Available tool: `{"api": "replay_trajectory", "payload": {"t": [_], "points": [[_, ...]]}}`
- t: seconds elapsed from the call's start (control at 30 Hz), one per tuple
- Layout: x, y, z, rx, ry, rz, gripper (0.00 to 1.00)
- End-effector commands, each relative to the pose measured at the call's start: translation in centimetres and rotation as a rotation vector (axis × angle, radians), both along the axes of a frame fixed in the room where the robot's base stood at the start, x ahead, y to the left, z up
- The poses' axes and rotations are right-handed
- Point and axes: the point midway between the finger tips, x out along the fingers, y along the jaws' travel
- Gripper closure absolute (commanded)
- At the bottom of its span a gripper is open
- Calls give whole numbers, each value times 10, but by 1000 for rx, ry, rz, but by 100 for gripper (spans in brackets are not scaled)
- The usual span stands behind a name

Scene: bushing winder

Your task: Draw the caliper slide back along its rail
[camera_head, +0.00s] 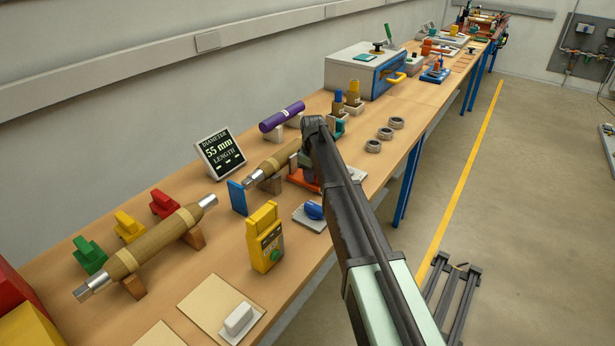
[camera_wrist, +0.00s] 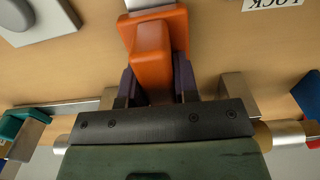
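The caliper slide is an orange-red block with a raised handle (camera_wrist: 152,55), in the upper middle of the wrist view. In the head view only its lower part (camera_head: 303,182) shows beside my arm. My gripper (camera_wrist: 157,85) has one dark finger on each side of the handle, seemingly against it. Its fingertips are hidden behind my arm in the head view. A grey bar, likely the rail (camera_wrist: 70,106), runs left of my gripper in the wrist view. A blue upright jaw (camera_head: 237,197) stands at the near end of a brown bushing with metal ends (camera_head: 272,166).
A display (camera_head: 220,153) reads diameter 55 mm, with length dashes. A yellow device (camera_head: 265,238) and a blue knob on a grey plate (camera_head: 314,211) stand nearby. A purple roll (camera_head: 282,116) lies behind. Grey rings (camera_head: 386,133) lie near the bench's front edge.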

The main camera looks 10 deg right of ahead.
Motion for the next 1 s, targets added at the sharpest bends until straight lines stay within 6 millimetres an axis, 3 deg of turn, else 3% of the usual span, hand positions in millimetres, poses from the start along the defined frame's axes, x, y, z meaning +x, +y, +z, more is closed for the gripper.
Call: {"api": "replay_trajectory", "payload": {"t": [0.03, 0.17, 1.0], "points": [[0, 0, 0, 0, 0, 0, 79], [0, 0, 0, 0, 0, 0, 96], [-28, -27, 0, 0, 0, -1, 96]]}}
